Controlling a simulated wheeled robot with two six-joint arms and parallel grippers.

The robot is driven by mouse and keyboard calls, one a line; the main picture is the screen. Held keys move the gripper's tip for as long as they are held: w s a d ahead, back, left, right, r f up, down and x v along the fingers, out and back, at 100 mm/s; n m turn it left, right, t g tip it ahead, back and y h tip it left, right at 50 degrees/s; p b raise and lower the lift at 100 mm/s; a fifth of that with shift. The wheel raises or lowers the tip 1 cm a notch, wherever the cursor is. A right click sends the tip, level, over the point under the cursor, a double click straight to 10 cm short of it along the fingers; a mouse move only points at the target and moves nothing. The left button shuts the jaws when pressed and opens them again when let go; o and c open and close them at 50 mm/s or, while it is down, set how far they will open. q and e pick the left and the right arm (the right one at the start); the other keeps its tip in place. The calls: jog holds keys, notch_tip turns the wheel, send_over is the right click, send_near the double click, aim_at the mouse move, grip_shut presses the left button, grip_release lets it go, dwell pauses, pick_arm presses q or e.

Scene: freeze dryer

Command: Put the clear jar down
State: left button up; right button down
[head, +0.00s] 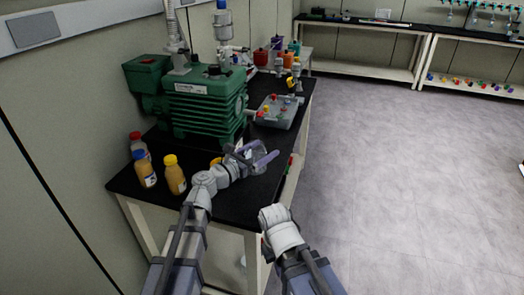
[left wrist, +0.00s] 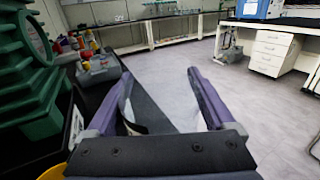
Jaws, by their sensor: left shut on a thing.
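My left gripper (head: 266,150) has purple fingers and is at the right part of the black-topped bench (head: 226,205), near its front right edge. It is shut on the clear jar (head: 259,149), which is see-through and faint between the fingers. I cannot tell whether the jar touches the bench top. In the left wrist view the two fingers (left wrist: 157,75) stand apart, and the jar between them is hard to make out. My right arm shows at the bottom of the head view, but its gripper is not seen.
A green pump (head: 205,105) stands behind my left gripper. Bottles with yellow (head: 175,176), blue (head: 144,170) and red (head: 137,141) caps stand at the left. A grey box with coloured knobs (head: 278,112) lies farther back. Open floor is to the right.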

notch_tip(320, 180, up, 15)
jog(key=p, duration=1.4)
jog(key=shift+f, duration=0.2)
jog(key=shift+d, duration=0.1)
